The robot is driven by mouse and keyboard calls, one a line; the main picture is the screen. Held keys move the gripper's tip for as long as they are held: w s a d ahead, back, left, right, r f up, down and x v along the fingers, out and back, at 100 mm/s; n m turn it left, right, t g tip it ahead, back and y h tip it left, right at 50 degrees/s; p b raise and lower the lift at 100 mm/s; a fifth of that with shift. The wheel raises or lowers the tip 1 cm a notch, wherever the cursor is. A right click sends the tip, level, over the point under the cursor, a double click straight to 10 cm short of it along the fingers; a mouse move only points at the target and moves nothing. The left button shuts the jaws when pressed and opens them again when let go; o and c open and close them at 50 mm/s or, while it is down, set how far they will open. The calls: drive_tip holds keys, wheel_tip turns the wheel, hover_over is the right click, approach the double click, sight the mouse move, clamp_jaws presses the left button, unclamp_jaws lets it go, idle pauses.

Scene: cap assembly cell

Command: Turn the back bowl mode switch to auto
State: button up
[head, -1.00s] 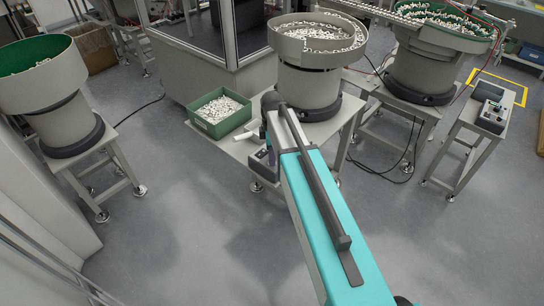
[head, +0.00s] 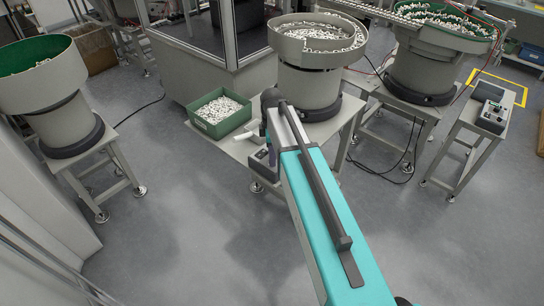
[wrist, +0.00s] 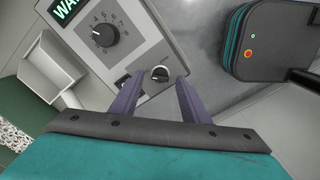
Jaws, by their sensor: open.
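In the wrist view a grey control box (wrist: 143,47) carries a large numbered dial (wrist: 99,37), a partly visible lit green display (wrist: 66,10) and a small round black switch knob (wrist: 160,73) with a light mark. A second small knob (wrist: 122,80) sits to its left, beside the left finger. My gripper (wrist: 158,79) is open, its two purple fingers on either side of the black knob and apart from each other. I cannot tell whether they touch the box, nor which setting the knob points to. In the head view my arm hides most of the gripper; the control box (head: 261,160) shows partly.
A green bin of white parts (head: 240,133) and a pale scoop-like piece (wrist: 50,75) lie left of the box. A bowl feeder (head: 310,88) stands behind on the same table. Another feeder (head: 70,115) stands far left. Open floor (head: 180,220) lies in front.

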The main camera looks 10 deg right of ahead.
wheel_tip(320, 180, up, 13)
drive_tip(key=b, duration=0.2)
drive_tip(key=shift+f, duration=0.15)
idle(0.5)
idle(0.6)
